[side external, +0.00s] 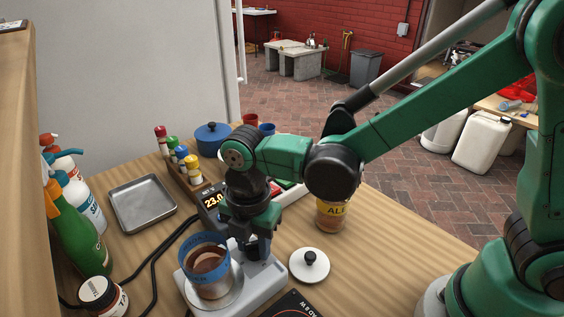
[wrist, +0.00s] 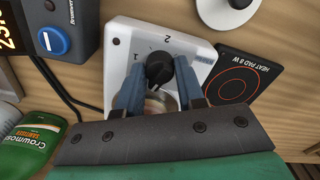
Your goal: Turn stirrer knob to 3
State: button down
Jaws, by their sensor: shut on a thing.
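The stirrer is a pale grey-white unit, seen at the bottom of the side external view (side external: 262,284) and at the top centre of the wrist view (wrist: 195,50). Its black knob (wrist: 159,67) shows in the wrist view with printed marks 1 and 2 near it. A mark 3 is not visible, and I cannot tell the exact setting. My gripper (wrist: 158,78) is shut on the knob, with one blue finger on each side. In the side external view my gripper (side external: 257,243) points down at the stirrer and hides the knob. A blue-banded beaker (side external: 208,280) with brown liquid stands on the stirrer.
A black heat pad (side external: 291,307) lies right of the stirrer, with a white lid (side external: 309,265) behind it. A controller (side external: 213,201) reading 23.0 stands behind the beaker. An ale jar (side external: 331,216), metal tray (side external: 141,202), bottles and cables are around.

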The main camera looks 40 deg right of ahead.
aim_at(254, 243)
jog(key=m, duration=1.1)
jog(key=shift+m, duration=1.9)
jog(key=c, duration=0.5)
grip_release()
jog(key=shift+c, duration=0.2)
jog(key=shift+r, duration=2.8)
